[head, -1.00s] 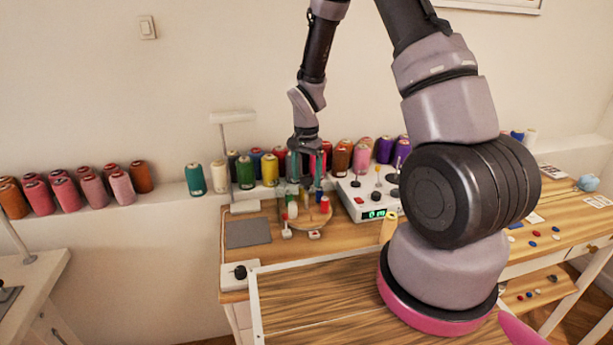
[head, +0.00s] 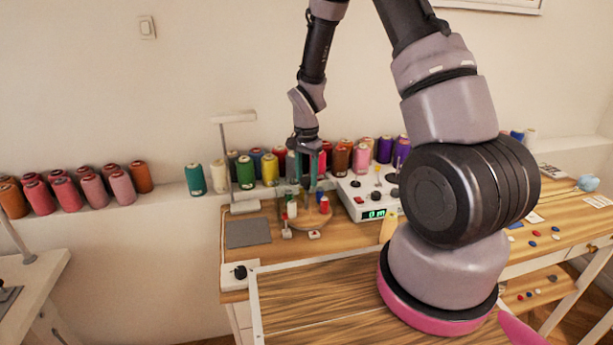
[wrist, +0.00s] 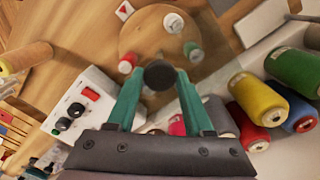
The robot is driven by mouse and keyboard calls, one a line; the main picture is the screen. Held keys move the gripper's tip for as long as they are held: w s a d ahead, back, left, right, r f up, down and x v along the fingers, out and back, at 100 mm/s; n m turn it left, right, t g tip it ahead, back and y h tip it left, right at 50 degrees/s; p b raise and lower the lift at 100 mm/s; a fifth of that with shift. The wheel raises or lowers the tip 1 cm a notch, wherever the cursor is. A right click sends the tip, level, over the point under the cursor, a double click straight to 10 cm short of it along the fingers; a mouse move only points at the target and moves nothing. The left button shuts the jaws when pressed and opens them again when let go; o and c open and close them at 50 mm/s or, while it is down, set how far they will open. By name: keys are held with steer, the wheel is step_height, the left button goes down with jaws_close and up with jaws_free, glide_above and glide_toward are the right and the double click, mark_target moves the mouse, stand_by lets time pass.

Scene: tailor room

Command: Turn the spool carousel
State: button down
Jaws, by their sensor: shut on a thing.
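The spool carousel is a round wooden disc (head: 312,222) near the back of the table. Its disc (wrist: 150,35) fills the upper middle of the wrist view. A white spool (head: 292,208) and a red spool (head: 324,205) show on it in the head view. In the wrist view a grey-white spool (wrist: 173,23) and a green-edged one (wrist: 193,51) stand near the disc's rim. My gripper (head: 307,188) points down over the disc. Its green fingers (wrist: 160,84) are shut on a dark round knob (wrist: 159,74) above the disc. The fingers hide part of the disc.
A white control box (head: 370,196) with a green display stands right of the carousel. A row of thread cones (head: 246,172) lines the ledge behind. A white lamp (head: 233,117) and a grey mat (head: 248,233) are to the left.

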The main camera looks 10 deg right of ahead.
steer(key=shift+m, duration=11.8)
steer(key=shift+c, duration=1.4)
jaws_free()
